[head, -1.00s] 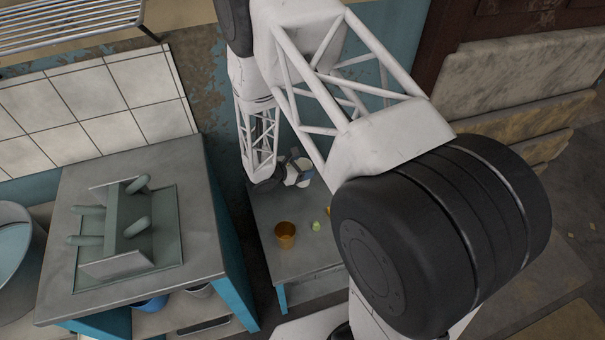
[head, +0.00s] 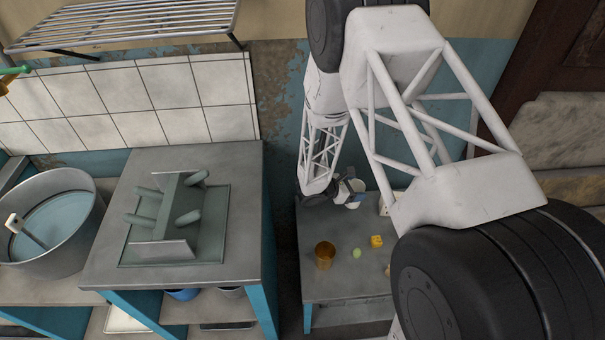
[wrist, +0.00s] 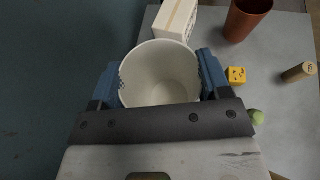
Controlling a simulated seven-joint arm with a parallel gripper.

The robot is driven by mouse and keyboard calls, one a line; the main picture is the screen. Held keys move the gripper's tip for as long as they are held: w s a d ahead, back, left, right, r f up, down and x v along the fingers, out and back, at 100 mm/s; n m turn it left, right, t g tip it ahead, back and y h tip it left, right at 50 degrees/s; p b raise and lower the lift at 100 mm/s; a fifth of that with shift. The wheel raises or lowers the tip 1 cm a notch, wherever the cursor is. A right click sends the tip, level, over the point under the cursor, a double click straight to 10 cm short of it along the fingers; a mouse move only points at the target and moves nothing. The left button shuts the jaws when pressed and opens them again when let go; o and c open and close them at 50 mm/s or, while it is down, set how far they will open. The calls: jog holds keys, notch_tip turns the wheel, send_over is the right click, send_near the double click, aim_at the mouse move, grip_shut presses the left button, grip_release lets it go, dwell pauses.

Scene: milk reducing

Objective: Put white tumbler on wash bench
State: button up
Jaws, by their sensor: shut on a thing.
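The white tumbler (wrist: 160,78) is held upright between the blue fingers of my gripper (wrist: 160,85) in the wrist view, its open mouth facing the camera. In the head view the tumbler (head: 355,188) is a small white patch at my gripper (head: 347,192), over the back of a small grey table (head: 335,287). Its base is hidden, so I cannot tell its height above the table. A grey-topped bench (head: 245,170) with blue legs stands to the left, bearing a green rack (head: 165,215). A metal basin of water (head: 60,262) stands farther left. No label marks the wash bench.
On the small table are an amber cup (head: 325,256), a green ball (head: 357,253), a yellow cube (head: 376,241) and a white box (wrist: 176,20). A cork-like cylinder (wrist: 298,72) lies there too. A wire shelf (head: 130,25) hangs above the bench. A gap separates bench and table.

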jog(key=shift+r, duration=0.1)
notch_tip(320, 180, up, 30)
jog(key=s+a+f+m+g+y, duration=0.4)
jog(key=s+a+m+g+y, duration=0.1)
jog(key=s+a+m+g, duration=0.3)
jog(key=s+a+f+m+g+y, duration=0.35)
jog(key=s+a+m+g, duration=0.35)
jog(key=m, duration=0.3)
jog(key=w+a+r+m+t+y, duration=0.1)
jog(key=a+r+m+t+y, duration=0.25)
jog(key=a+m+y, duration=0.55)
jog(key=w+a+r+m+t+y, duration=0.2)
jog(key=a+r+m+t+y, duration=0.15)
jog(key=a+m+y, duration=0.55)
jog(key=shift+n+h, duration=0.45)
jog(key=shift+n, duration=0.25)
jog(key=shift+a+f, duration=0.25)
jog(key=shift+f, duration=0.85)
jog(key=shift+a+f, duration=0.2)
jog(key=shift+f, duration=0.9)
